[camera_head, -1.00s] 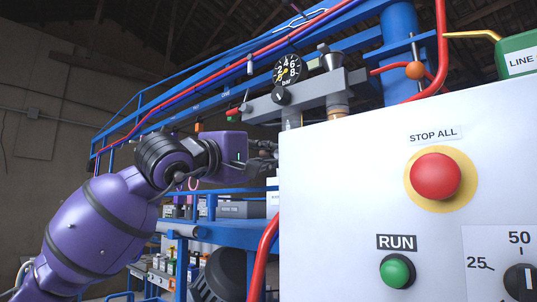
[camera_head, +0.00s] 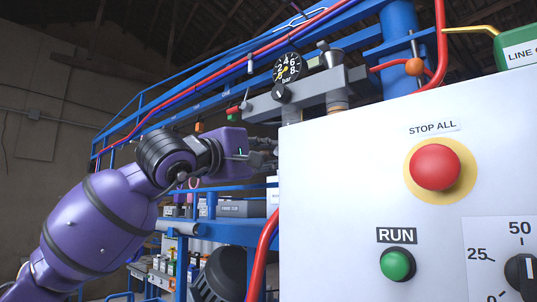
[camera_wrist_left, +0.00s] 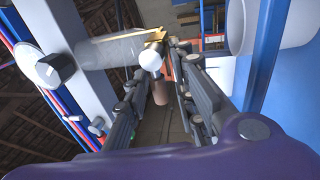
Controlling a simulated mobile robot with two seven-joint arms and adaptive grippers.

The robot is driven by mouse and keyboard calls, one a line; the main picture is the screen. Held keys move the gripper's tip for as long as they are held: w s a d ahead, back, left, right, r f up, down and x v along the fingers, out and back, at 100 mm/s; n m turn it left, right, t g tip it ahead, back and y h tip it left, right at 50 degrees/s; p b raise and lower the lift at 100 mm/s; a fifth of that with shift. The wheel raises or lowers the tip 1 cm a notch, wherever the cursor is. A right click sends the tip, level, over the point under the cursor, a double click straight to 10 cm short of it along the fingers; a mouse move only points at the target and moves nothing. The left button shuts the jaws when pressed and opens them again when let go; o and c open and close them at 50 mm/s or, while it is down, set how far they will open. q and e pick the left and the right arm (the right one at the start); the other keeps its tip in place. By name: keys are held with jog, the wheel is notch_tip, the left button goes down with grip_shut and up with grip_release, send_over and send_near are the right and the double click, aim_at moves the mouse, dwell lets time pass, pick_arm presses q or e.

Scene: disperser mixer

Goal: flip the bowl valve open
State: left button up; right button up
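My left gripper (camera_head: 264,154) reaches in from the left, its tips partly behind the white control panel's left edge. In the left wrist view its two dark fingers (camera_wrist_left: 166,48) stand apart with a gap between them. A grey cylinder (camera_wrist_left: 112,52) with a yellow piece (camera_wrist_left: 155,36) at its end lies near the fingertips. A white round knob (camera_wrist_left: 151,61) shows by the left finger, and a copper-coloured cylinder (camera_wrist_left: 162,93) shows in the gap. I cannot tell which of these is the bowl valve, or whether the fingers touch anything. My right gripper is not in view.
The white control panel (camera_head: 340,215) with a red stop button (camera_head: 435,167) and green run button (camera_head: 397,264) fills the right. A pressure gauge (camera_head: 288,67) sits on a grey manifold above my gripper. A red hose (camera_head: 262,250) runs down the panel's left side.

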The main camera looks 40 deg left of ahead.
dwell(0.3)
pick_arm(q)
jog(key=s, duration=0.4)
jog(key=s+f, duration=0.1)
jog(key=s, duration=0.3)
jog(key=s+f, duration=0.1)
jog(key=s, duration=0.2)
jog(key=shift+s+a+f, duration=0.15)
jog(key=shift+s+a, duration=0.1)
jog(key=shift+s, duration=0.15)
